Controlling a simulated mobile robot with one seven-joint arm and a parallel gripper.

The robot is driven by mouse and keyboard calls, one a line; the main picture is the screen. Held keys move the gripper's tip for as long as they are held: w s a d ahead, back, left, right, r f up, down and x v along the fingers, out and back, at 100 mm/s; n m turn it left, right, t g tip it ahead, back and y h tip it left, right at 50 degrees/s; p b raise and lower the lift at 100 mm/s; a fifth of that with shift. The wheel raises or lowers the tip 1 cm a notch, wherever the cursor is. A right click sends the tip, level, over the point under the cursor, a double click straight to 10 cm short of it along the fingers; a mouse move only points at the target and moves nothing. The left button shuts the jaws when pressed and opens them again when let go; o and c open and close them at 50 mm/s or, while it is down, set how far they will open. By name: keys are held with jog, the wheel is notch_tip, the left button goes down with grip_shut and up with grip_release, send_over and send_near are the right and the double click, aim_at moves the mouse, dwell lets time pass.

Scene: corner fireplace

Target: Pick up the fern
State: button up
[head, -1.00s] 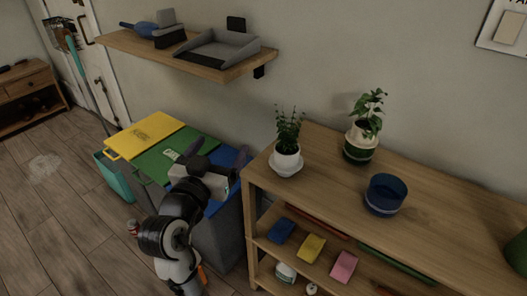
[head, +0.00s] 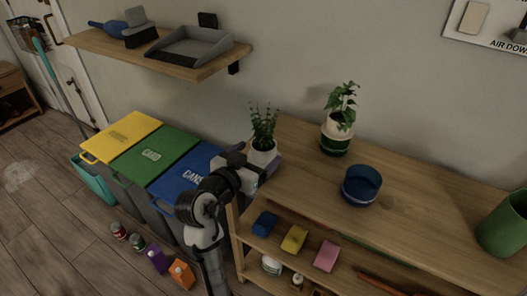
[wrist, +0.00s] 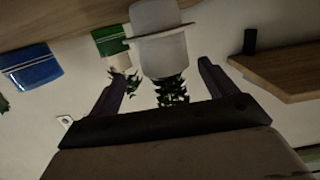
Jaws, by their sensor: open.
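The fern (head: 264,124) has small dark green leaves and stands upright in a white pot at the left end of the wooden shelf top. In the wrist view, which looks upside down, its white pot (wrist: 160,50) and saucer show between and beyond the fingers, with leaves hanging below in the picture. My gripper (wrist: 161,70) is open and empty. In the head view my gripper (head: 268,170) is in front of the pot and hides its lower part. Whether the fingers touch the pot cannot be told.
A leafy plant in a green and white pot (head: 335,138) stands to the right, with a blue bowl (head: 362,186) and a green pot (head: 503,230) further along. A wall shelf (head: 160,55) hangs at upper left. Lidded bins (head: 150,154) stand left of the shelf unit (head: 420,230).

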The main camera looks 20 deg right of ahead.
aim_at(259, 148)
jog(key=x, duration=0.1)
jog(key=p+x, duration=0.1)
jog(key=x, duration=0.3)
jog(key=shift+w+a+r, duration=0.15)
jog(key=shift+w+r, duration=0.15)
jog(key=shift+r, duration=0.05)
jog(key=shift+c, duration=0.4)
jog(key=c, duration=0.7)
